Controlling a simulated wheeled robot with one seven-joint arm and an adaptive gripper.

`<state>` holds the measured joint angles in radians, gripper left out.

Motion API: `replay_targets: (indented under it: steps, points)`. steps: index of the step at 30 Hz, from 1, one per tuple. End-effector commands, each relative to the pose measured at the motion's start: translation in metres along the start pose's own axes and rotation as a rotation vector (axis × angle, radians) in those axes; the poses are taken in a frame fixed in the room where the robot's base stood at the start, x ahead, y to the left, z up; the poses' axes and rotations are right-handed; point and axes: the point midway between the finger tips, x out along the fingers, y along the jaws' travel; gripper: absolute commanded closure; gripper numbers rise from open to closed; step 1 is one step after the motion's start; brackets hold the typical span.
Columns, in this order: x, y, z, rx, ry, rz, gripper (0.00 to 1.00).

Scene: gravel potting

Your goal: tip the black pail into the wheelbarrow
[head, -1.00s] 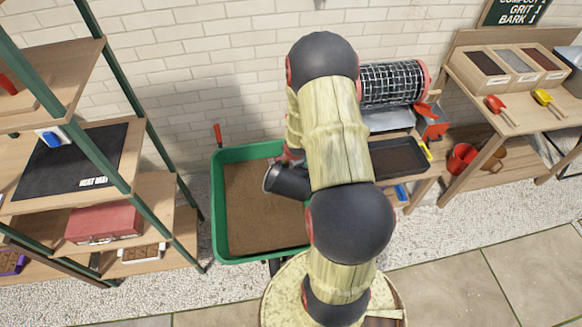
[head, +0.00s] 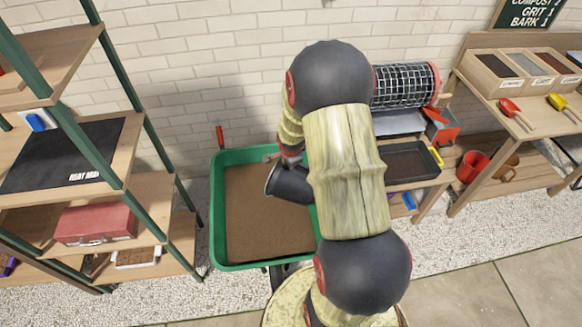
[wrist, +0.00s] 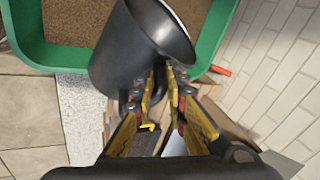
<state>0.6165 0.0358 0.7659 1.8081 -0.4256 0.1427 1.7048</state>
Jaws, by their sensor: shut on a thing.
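The green wheelbarrow (head: 216,215) stands against the brick wall, with brown material spread across its bed. It also shows in the wrist view (wrist: 30,40). The black pail (head: 290,185) is over the right part of the wheelbarrow, tilted with its mouth toward the left in the head view. In the wrist view the pail (wrist: 130,55) fills the top middle, and its inside is mostly hidden. My gripper (wrist: 160,75) is shut on the pail's near side. In the head view my arm hides much of the gripper and the wheelbarrow's right edge.
A shelf rack with a black mat (head: 65,155) and a red box (head: 97,223) stands at left. A mesh drum (head: 402,84) and a dark tray (head: 405,161) are right of my arm. A bench at right holds bins and scoops; a red pot (head: 472,166) sits below.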

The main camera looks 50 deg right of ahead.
Motion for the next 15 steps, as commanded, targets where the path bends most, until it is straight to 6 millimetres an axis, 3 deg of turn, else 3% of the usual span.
replay_targets:
  steps: [15]
  points:
    - [0.010, -0.013, 0.020, -0.044, 0.066, 0.060, 1.00]
